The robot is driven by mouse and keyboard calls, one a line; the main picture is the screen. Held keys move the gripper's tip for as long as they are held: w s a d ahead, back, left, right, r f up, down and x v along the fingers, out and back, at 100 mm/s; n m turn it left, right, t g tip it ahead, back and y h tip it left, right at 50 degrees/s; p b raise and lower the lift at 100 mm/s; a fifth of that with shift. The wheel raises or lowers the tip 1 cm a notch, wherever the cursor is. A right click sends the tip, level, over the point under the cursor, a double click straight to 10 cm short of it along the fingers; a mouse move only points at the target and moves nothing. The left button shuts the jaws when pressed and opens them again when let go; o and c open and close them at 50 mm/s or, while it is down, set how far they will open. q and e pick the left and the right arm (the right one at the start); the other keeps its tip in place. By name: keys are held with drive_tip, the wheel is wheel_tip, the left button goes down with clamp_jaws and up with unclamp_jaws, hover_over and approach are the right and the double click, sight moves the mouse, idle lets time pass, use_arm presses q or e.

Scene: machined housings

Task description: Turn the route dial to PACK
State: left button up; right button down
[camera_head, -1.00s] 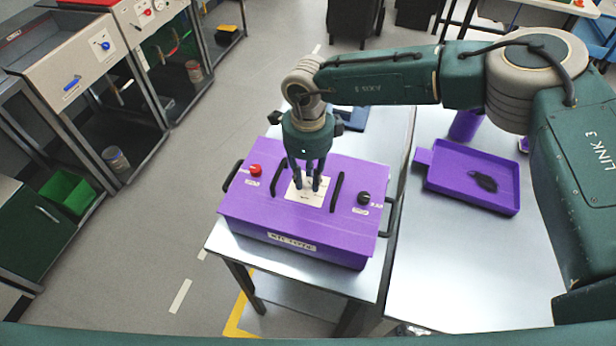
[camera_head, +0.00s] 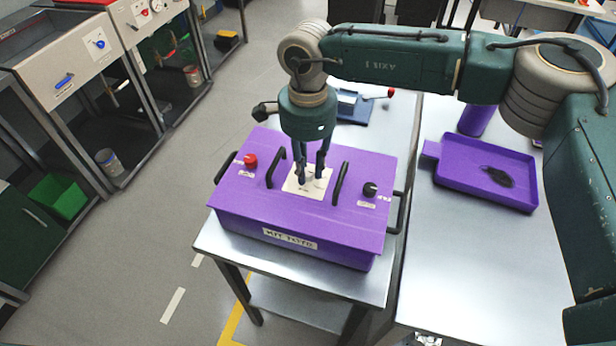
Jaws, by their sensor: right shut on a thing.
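A purple box (camera_head: 255,205) stands on a metal table, with a white plate (camera_head: 294,188) in the middle of its top. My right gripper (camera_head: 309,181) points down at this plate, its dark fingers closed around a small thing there. That thing is mostly hidden by the fingers; it appears to be the route dial. Markings on the plate are too small to read. A red knob (camera_head: 250,160) sits on the left of the box top and a black knob (camera_head: 370,189) on the right. My left gripper is not in view.
Two black handles (camera_head: 276,168) (camera_head: 341,183) stand on either side of the plate, close to my fingers. A blue tray (camera_head: 352,110) lies behind the box. A purple tray (camera_head: 452,180) with a dark thing in it lies on the right table (camera_head: 470,270).

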drive_tip(key=n+b, duration=0.1)
drive_tip(key=n, duration=0.1)
drive_tip(key=n+b, duration=0.1)
drive_tip(key=b, duration=0.1)
drive_tip(key=shift+f+n, duration=0.2)
drive_tip(key=shift+n, duration=0.2)
drive_tip(key=n+b, duration=0.3)
drive_tip(key=n, duration=0.1)
drive_tip(key=shift+r+n, duration=0.1)
drive_tip(key=shift+n, duration=0.2)
drive_tip(key=n+b, duration=0.1)
drive_tip(key=n, duration=0.3)
drive_tip(key=n+b, duration=0.1)
drive_tip(key=n, duration=0.3)
drive_tip(key=shift+r+n, duration=0.1)
drive_tip(key=shift+n, duration=0.2)
drive_tip(key=c, duration=1.5)
unclamp_jaws()
